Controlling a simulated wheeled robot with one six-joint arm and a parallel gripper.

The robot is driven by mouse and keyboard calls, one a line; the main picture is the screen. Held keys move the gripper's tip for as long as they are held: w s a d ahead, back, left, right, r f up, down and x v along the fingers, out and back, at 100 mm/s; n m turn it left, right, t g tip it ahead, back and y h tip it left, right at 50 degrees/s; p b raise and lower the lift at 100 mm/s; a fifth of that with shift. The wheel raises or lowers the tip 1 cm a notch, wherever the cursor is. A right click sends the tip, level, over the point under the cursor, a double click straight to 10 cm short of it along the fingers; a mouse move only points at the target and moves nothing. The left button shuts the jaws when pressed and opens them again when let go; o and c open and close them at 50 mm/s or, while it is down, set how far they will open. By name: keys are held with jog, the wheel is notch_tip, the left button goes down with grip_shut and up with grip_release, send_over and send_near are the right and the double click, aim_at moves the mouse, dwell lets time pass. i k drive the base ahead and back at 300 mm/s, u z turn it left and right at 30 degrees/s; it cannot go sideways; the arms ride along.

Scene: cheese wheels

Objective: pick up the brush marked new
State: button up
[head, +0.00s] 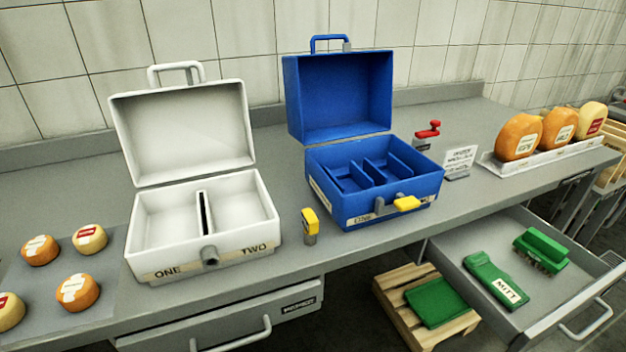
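A green brush (541,249) with dark bristles lies in the open drawer (470,232) at the right, towards its back right. I cannot read any "new" mark on it. A green mitt (496,282) with a white label reading MITT lies in the same drawer, to the left of the brush and apart from it. My gripper is not in view.
A white case (263,205) and a blue case (352,215) stand open on the counter. A small yellow-topped item (310,226) stands between them. Cheese wheels (522,137) sit at the right. A wooden pallet (397,312) with a green item is on the floor beside the drawer.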

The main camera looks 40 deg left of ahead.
aim_at(542, 250)
jog(key=u, duration=0.15)
jog(key=k, duration=0.6)
jog(key=u, duration=0.7)
jog(key=i, duration=1.6)
jog(key=z, duration=0.05)
